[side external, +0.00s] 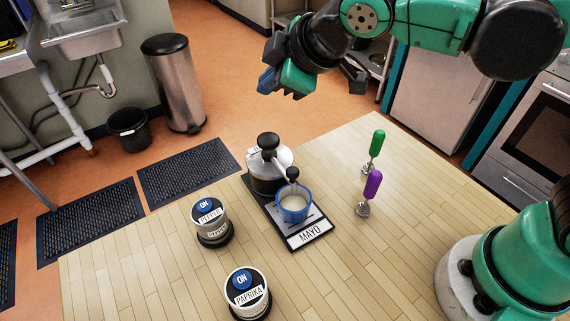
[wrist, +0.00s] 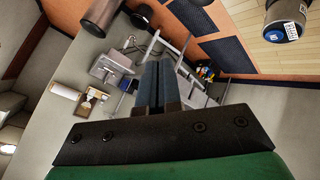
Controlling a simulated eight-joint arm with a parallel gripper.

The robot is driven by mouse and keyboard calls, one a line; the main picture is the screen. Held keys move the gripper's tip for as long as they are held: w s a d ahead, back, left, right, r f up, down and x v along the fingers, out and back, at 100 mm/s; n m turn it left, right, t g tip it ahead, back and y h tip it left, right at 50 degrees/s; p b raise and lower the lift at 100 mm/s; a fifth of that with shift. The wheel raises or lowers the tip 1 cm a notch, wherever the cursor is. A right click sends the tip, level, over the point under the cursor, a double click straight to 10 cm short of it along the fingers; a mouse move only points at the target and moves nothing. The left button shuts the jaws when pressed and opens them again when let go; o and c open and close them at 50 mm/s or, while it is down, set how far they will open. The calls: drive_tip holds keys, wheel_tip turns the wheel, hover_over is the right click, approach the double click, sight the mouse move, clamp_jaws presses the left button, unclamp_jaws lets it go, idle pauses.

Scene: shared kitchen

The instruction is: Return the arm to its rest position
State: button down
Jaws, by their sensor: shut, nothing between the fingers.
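My gripper (side external: 267,82) is held in the air at the top of the side view, above and beyond the far edge of the wooden table (side external: 420,185). In the wrist view its two dark fingers (wrist: 158,86) are together, with nothing between them. My green arm reaches in from the upper right. The gripper is well apart from everything on the table. The wrist view looks sideways across the room, with part of the table at upper right.
On the table are a MAYO stand (side external: 310,234) with a dispenser and blue-rimmed cup (side external: 293,206), a pepper container (side external: 211,222), a paprika container (side external: 247,292), a green-handled tool (side external: 376,143) and a purple-handled tool (side external: 372,184). A metal bin (side external: 176,85) stands on the floor.

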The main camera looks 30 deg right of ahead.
idle(0.4)
drive_tip(key=s+d+f+m+g+h, duration=0.1)
drive_tip(key=s+d+f+m, duration=0.1)
drive_tip(key=s+d+m, duration=0.2)
drive_tip(key=s+d+f+m+g, duration=0.1)
drive_tip(key=s+d+f+m, duration=0.1)
drive_tip(key=d+m, duration=0.5)
drive_tip(key=s+d, duration=0.1)
drive_tip(key=d, duration=0.2)
drive_tip(key=shift+s+f+h, duration=0.4)
